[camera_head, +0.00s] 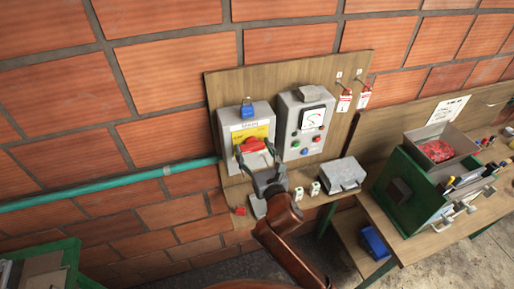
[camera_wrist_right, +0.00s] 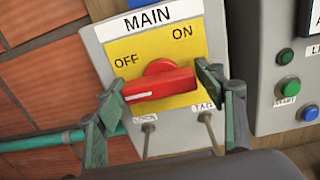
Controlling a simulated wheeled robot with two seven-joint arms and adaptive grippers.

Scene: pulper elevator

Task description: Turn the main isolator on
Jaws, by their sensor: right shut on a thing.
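The main isolator (camera_head: 231,122) is a grey box on a wooden wall board. In the right wrist view its yellow plate (camera_wrist_right: 183,40) reads OFF at left and ON at upper right, under a MAIN label. The red handle (camera_wrist_right: 160,83) lies nearly level, its white mark at the left end, just below OFF. My right gripper (camera_head: 256,150) is shut on this handle, with one finger at each end in the right wrist view (camera_wrist_right: 162,88). My left gripper is not in view.
A grey meter box (camera_head: 291,105) with buttons stands close to the isolator's right. Red tags (camera_head: 344,102) hang at right. A grey case (camera_head: 343,174) and green machine (camera_head: 412,187) stand farther right. A teal pipe (camera_head: 110,184) crosses the brick wall.

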